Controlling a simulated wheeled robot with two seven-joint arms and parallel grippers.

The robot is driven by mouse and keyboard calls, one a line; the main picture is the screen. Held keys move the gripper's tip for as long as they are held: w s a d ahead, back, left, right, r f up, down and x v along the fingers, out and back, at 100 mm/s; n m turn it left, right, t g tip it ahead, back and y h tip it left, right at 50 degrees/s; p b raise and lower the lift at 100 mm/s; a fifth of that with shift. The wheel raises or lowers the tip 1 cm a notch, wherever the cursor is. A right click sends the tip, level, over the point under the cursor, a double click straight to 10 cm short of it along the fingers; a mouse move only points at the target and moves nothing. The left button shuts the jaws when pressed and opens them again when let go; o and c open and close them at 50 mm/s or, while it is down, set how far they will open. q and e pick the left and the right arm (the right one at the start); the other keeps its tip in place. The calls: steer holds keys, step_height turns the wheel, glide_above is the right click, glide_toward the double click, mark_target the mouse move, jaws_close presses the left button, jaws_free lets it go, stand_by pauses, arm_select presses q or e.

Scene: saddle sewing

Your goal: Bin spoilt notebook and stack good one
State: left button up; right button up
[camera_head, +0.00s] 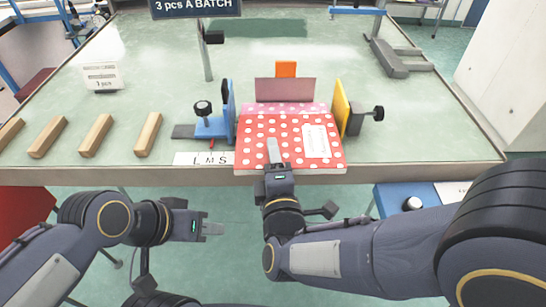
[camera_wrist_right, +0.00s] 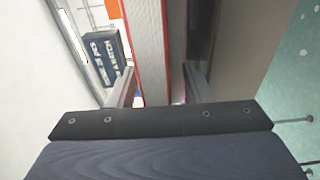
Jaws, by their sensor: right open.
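A red notebook with white dots (camera_head: 270,135) and a white label lies at the table's front edge, overhanging it slightly. A pink dotted strip (camera_head: 290,108) shows behind it; I cannot tell if it is a second notebook. My right gripper (camera_head: 273,150) is at the notebook's front edge, with one finger seen over its cover. In the right wrist view, the open fingers (camera_wrist_right: 160,92) stand on both sides of the red-edged pale page block (camera_wrist_right: 152,45). My left gripper (camera_head: 213,228) is in front of the table, away from the notebook; its finger gap is unclear.
A blue clamp (camera_head: 213,127) and a yellow plate (camera_head: 342,105) flank the notebook, with a mauve upright board (camera_head: 285,90) behind. Several wooden bars (camera_head: 96,134) lie at the left. A red box (camera_head: 20,213) and a blue unit (camera_head: 393,197) stand below the table edge.

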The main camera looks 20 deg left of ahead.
steer(key=shift+s+f, duration=0.1)
steer(key=shift+s, duration=0.05)
arm_select(q)
steer(key=shift+r+p, duration=0.8)
arm_select(e)
steer(key=a+v, duration=0.1)
steer(key=v, duration=0.8)
steer(key=shift+s+d, duration=0.2)
steer(key=shift+s, duration=0.35)
arm_select(q)
steer(key=shift+s, duration=0.1)
arm_select(e)
steer(key=shift+s, duration=0.1)
stand_by(0.3)
